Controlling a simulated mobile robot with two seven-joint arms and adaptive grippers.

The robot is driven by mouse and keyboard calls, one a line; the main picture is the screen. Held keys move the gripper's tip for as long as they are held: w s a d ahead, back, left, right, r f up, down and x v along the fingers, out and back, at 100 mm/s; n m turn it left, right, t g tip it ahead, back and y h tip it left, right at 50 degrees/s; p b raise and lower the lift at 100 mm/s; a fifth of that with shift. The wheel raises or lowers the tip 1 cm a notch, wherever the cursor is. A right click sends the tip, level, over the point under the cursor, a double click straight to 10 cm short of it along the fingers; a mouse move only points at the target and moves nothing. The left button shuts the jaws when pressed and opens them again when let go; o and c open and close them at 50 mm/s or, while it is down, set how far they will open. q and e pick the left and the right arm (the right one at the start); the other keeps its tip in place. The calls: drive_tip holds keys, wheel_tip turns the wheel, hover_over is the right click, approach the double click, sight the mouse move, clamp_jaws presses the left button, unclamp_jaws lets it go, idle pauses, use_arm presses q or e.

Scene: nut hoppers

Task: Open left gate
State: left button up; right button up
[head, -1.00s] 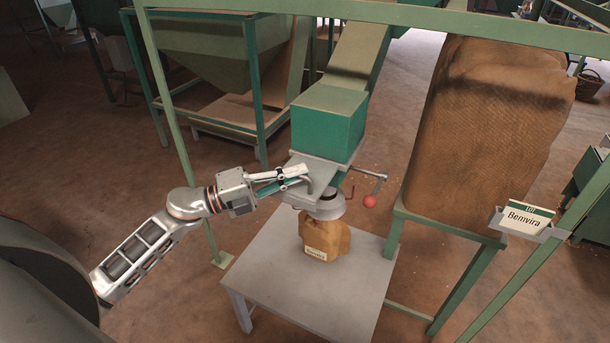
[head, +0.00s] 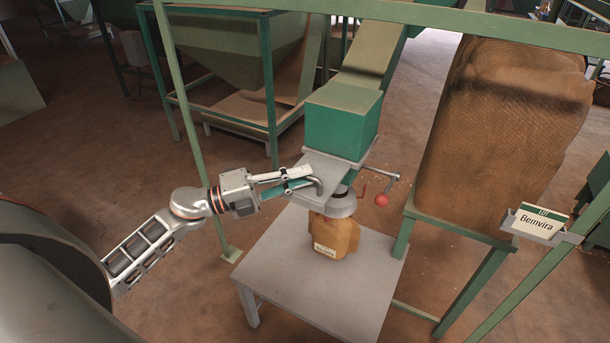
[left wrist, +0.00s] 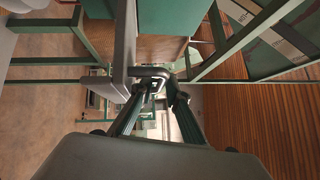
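A green hopper box (head: 342,122) sits on a flat grey plate. A bent grey metal handle (head: 319,187) juts from the left of this gate assembly. My left gripper (head: 308,178) is at the handle from the left, its fingertips on or beside the bar. In the left wrist view the two fingers (left wrist: 165,92) converge at the grey handle loop (left wrist: 150,71). Whether they clamp the bar is unclear. Under the spout (head: 338,207) hangs a small brown sack (head: 343,236) with a pale label. My right gripper is out of view.
A crank with a red ball (head: 381,199) sticks out right of the spout. A grey table (head: 350,295) stands below the sack. Green frame posts surround the station.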

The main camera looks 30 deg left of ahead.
use_arm(q)
drive_tip(key=v, duration=1)
drive_tip(key=shift+s+a, duration=0.2)
drive_tip(key=shift+a, duration=0.1)
drive_tip(key=shift+f, duration=0.1)
drive_tip(key=s+d+f+n+t+y, duration=0.1)
drive_tip(key=d+f+n+t+y, duration=0.1)
drive_tip(key=f+n+y, duration=0.5)
drive_tip(key=s+d+f+n+t+y, duration=0.1)
drive_tip(key=d+f+n+t+y, duration=0.15)
drive_tip(key=f+n, duration=0.7)
drive_tip(key=s+d+f+n+g+y, duration=0.1)
drive_tip(key=s+d+f+n+g, duration=0.2)
drive_tip(key=f, duration=0.4)
drive_tip(key=s+d+f+n+g+y, duration=0.1)
drive_tip(key=s+d+f+n+g, duration=0.3)
drive_tip(key=s+d+f, duration=0.3)
drive_tip(key=shift+d+f+n, duration=0.25)
drive_tip(key=shift+f+n, duration=0.15)
drive_tip(key=shift+n, duration=0.25)
